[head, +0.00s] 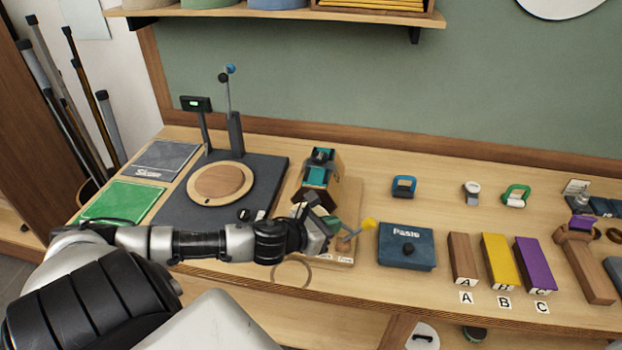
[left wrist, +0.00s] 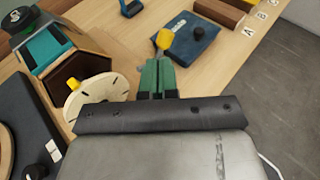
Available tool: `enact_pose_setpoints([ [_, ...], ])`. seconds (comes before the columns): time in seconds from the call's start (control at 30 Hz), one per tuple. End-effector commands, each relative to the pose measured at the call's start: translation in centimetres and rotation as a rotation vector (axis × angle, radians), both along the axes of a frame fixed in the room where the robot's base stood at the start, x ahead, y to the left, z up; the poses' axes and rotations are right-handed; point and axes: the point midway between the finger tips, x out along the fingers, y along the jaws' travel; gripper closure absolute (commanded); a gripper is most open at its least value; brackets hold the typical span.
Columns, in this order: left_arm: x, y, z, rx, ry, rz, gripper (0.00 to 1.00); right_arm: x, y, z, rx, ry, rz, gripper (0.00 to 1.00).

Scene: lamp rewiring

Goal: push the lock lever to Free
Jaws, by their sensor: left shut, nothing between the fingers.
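The lock lever (head: 369,224) appears as a short arm with a yellow tip. It sits at the front right of the wooden board (head: 341,262), pointing right and a little back. In the left wrist view, its yellow tip (left wrist: 165,39) shows just beyond my fingers. My left gripper (head: 328,226) is shut and empty, close to the lever on its left. In the left wrist view, the green fingertips (left wrist: 157,72) are together and overlap the lower part of the lever. I cannot tell if they touch it. The board's labels are too small to read. My right gripper is not in view.
A teal-and-wood fixture (head: 319,170) stands behind my left gripper. The blue Paste box (head: 406,247) lies right of the lever, with blocks A (head: 464,258), B (head: 498,262) and C (head: 535,264) beyond. A dark mat with a round wooden turntable (head: 219,184) is at left.

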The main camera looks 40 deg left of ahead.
Motion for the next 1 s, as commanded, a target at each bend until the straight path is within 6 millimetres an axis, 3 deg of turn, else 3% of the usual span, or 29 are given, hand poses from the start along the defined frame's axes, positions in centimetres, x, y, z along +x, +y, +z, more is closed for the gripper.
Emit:
enact_pose_setpoints([
  [0.17, -1.7, -0.1, 1.1, 0.004, 0.001, -0.001, 1.00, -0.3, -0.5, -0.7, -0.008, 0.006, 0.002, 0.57],
  [0.43, -4.5, -0.3, 3.4, 0.003, 0.003, -0.003, 1.00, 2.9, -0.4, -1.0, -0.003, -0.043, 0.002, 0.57],
  [0.77, -6.2, -0.4, 5.1, 0.001, 0.001, 0.000, 1.00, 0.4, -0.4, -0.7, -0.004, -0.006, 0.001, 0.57],
  [1.0, -6.5, -0.5, 5.4, -0.001, -0.001, -0.001, 1.00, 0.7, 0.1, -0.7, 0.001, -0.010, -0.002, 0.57],
])
